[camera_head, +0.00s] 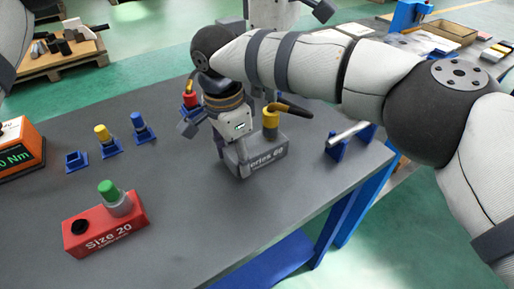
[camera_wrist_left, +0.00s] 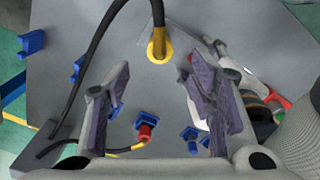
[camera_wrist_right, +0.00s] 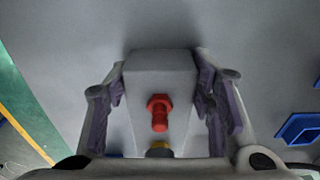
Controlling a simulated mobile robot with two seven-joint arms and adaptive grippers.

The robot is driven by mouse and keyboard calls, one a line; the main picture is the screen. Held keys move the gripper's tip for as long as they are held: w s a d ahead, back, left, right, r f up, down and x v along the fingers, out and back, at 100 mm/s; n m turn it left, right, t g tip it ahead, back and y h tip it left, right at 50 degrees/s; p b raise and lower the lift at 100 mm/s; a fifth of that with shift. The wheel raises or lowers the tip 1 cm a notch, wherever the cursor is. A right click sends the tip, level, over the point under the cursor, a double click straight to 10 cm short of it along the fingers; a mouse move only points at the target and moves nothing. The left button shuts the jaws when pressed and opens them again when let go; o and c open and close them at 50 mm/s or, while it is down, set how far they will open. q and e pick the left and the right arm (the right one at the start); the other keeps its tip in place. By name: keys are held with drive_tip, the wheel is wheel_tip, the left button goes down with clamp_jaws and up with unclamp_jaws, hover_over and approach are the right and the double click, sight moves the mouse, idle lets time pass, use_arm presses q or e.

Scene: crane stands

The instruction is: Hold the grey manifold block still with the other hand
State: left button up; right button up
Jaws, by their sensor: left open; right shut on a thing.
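The grey manifold block (camera_head: 268,160) sits on the dark table, its lettered side facing the head camera. My right gripper (camera_head: 232,158) is shut across the block's left end; the right wrist view shows the block (camera_wrist_right: 160,70) between its fingers. A red hex-headed part (camera_wrist_right: 159,112) shows at the block there. A yellow plug (camera_head: 271,117) with a black cable stands at the block's top. My left gripper (camera_wrist_left: 160,100) is open and empty, with the yellow plug (camera_wrist_left: 159,47) beyond its fingertips. My right arm hides much of the left gripper in the head view.
A red block (camera_head: 105,232) with a green-capped part stands at the front left. Several blue holders (camera_head: 108,148) stand behind it, and a red connector (camera_head: 190,98) is near my right gripper. Blue supports (camera_head: 337,148) with a rod stand right of the grey block. The front middle is clear.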

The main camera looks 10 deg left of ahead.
use_arm(q)
wheel_tip(320, 180, up, 6)
drive_tip(key=shift+f, duration=0.2)
use_arm(e)
drive_tip(key=o, duration=1.5)
